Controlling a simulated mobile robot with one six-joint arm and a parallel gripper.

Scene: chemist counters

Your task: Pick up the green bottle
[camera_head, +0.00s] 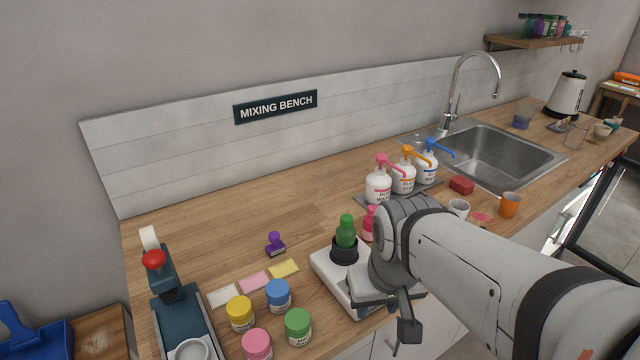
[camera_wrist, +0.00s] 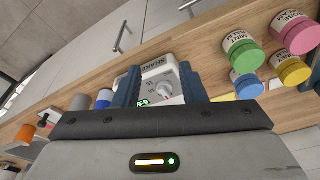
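The green bottle (camera_head: 345,232) stands upright in the black round holder (camera_head: 344,252) on top of the white shaker (camera_head: 328,268), in the head view. My gripper (camera_wrist: 160,88) is open, with its two blue fingers apart and nothing seen held between them. Through the gap, the wrist view shows the shaker's front (camera_wrist: 160,82) with its SHAKE label, dial and small green display. In the head view my gripper is just right of the shaker, partly hidden by my wrist. The green bottle is not seen in the wrist view.
Jars with yellow (camera_head: 239,310), blue (camera_head: 278,292), green (camera_head: 298,322) and pink (camera_head: 257,342) lids stand left of the shaker. A pink bottle (camera_head: 369,222) is close behind my wrist. Pump bottles (camera_head: 403,176) stand further back. The counter behind the shaker is mostly clear.

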